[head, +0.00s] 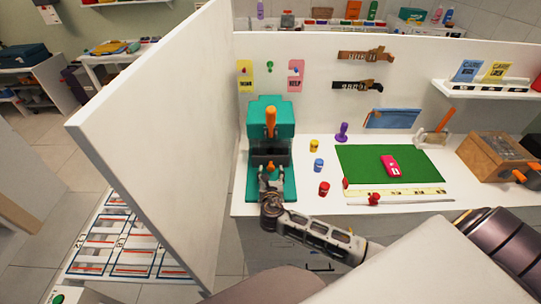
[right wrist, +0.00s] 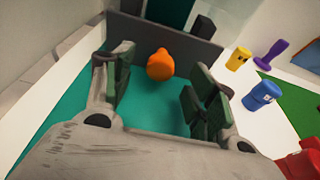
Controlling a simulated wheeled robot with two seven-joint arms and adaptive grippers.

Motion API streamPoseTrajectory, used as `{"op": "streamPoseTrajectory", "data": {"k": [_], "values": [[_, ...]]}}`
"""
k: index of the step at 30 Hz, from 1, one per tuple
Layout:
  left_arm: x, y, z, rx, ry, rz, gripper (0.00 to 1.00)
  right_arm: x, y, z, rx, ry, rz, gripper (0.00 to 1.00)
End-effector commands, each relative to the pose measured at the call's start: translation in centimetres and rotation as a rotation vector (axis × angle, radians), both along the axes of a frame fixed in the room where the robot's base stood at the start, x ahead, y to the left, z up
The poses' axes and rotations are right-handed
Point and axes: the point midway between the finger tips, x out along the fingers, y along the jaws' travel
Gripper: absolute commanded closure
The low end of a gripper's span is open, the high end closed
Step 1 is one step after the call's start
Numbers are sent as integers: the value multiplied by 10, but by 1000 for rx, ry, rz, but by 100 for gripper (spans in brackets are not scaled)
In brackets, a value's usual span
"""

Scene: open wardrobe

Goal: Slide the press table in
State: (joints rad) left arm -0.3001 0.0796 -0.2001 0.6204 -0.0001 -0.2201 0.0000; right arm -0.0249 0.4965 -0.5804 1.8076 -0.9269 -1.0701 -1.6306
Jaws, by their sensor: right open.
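The teal press (head: 283,118) stands on the white worktop against the back panel, with an orange lever (head: 270,122) on its front. Its teal table (head: 286,190) sticks out at the front below a dark block (head: 268,151). The table also fills much of the right wrist view (right wrist: 68,115). An orange knob (right wrist: 160,66) stands on it and also shows in the head view (head: 271,168). My right gripper (head: 270,181) is over the front of the table. In the right wrist view its open fingers (right wrist: 160,85) stand either side of the knob, with gaps. My left gripper is out of view.
Yellow (head: 314,146), blue (head: 318,165) and red (head: 324,188) small pots stand right of the press. A green mat (head: 420,165) bears a pink item (head: 390,166). A tall white partition (head: 170,130) rises close on the left.

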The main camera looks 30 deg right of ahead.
Motion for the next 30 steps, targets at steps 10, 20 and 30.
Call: {"op": "streamPoseTrajectory", "data": {"k": [10,20,30], "values": [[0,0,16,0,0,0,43,-19,9,7,0,1,1,43],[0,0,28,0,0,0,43,-35,17,12,-1,0,0,43],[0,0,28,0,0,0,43,-39,19,11,0,0,0,43]]}}
